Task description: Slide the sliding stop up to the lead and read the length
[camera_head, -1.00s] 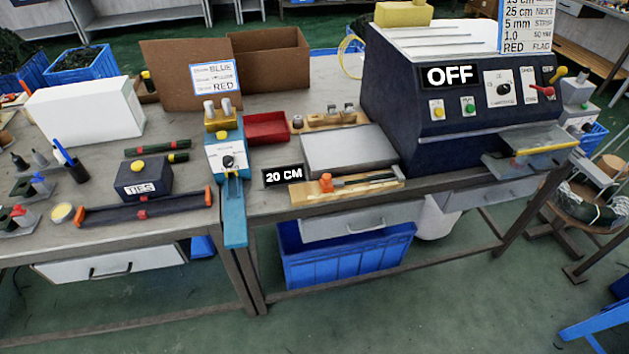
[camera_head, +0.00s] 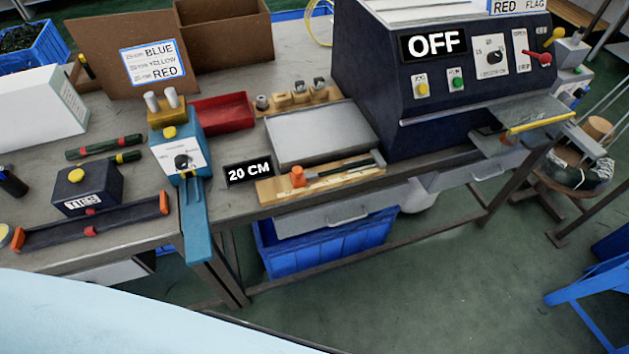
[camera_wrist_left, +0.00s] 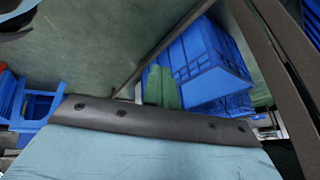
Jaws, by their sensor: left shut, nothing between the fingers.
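The wooden measuring board (camera_head: 328,187) lies along the table's front edge. An orange block (camera_head: 298,176), which looks like the sliding stop, sits near its left end. A dark strip (camera_head: 343,170), perhaps the lead, lies along the board to the block's right; I cannot tell whether they touch. A sign (camera_head: 248,172) left of the board reads 20 CM. My left gripper's green fingers (camera_wrist_left: 161,86) are together and empty in the left wrist view, over the floor and a blue crate. They are outside the head view. My right gripper is not in view.
A blue clamp device (camera_head: 180,150) stands left of the sign. A grey tray (camera_head: 322,137) lies behind the board, and the dark machine (camera_head: 455,75) marked OFF stands to the right. A blue crate (camera_head: 325,240) is under the table. The floor in front is clear.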

